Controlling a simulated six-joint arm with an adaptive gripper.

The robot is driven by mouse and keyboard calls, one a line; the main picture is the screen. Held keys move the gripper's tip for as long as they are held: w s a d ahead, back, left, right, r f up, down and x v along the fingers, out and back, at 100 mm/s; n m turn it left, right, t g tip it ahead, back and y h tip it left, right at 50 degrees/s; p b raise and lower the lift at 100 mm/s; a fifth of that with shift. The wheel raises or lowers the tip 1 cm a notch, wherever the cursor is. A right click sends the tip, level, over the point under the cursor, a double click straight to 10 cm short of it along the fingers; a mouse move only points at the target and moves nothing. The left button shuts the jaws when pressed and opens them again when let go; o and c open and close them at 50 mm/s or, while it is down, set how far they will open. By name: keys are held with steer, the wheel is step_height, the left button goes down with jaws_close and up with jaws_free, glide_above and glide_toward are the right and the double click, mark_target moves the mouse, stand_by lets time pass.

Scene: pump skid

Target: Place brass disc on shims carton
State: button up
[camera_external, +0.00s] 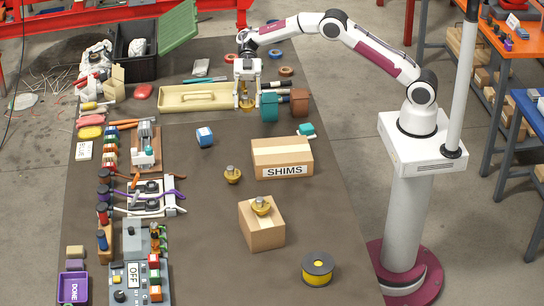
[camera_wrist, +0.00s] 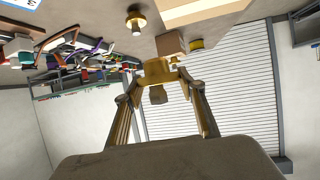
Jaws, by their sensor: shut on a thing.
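My gripper (camera_external: 246,92) is at the far part of the table, pointing down and shut on a brass disc with a knob (camera_wrist: 159,72). The held disc sits between the fingertips in the wrist view; in the external view it is small and partly hidden by the fingers. The shims carton (camera_external: 282,155), a closed brown box with a white SHIMS label, stands nearer the camera, right of centre, its top bare. A second brass disc (camera_external: 232,175) is on the table left of the carton. A third (camera_external: 261,206) sits on a smaller plain carton (camera_external: 262,229).
A cream tray (camera_external: 196,98) lies left of my gripper, and teal and brown tool heads (camera_external: 269,108) lie to its right. A blue-white box (camera_external: 204,137) and a teal item (camera_external: 306,130) flank the way to the carton. A yellow-black spool (camera_external: 317,268) stands in front.

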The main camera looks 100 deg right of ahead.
steer(key=s+a+r, duration=0.3)
steer(key=s+a, duration=0.3)
steer(key=a, duration=0.1)
steer(key=m+t, duration=0.1)
glide_above(282, 150)
steer(key=shift+f, duration=1.65)
steer(key=shift+d, duration=0.1)
steer(key=shift+f, duration=0.1)
steer(key=shift+f, duration=3)
steer(key=shift+f, duration=0.1)
steer(key=shift+f, duration=1.8)
steer(key=shift+f, duration=0.1)
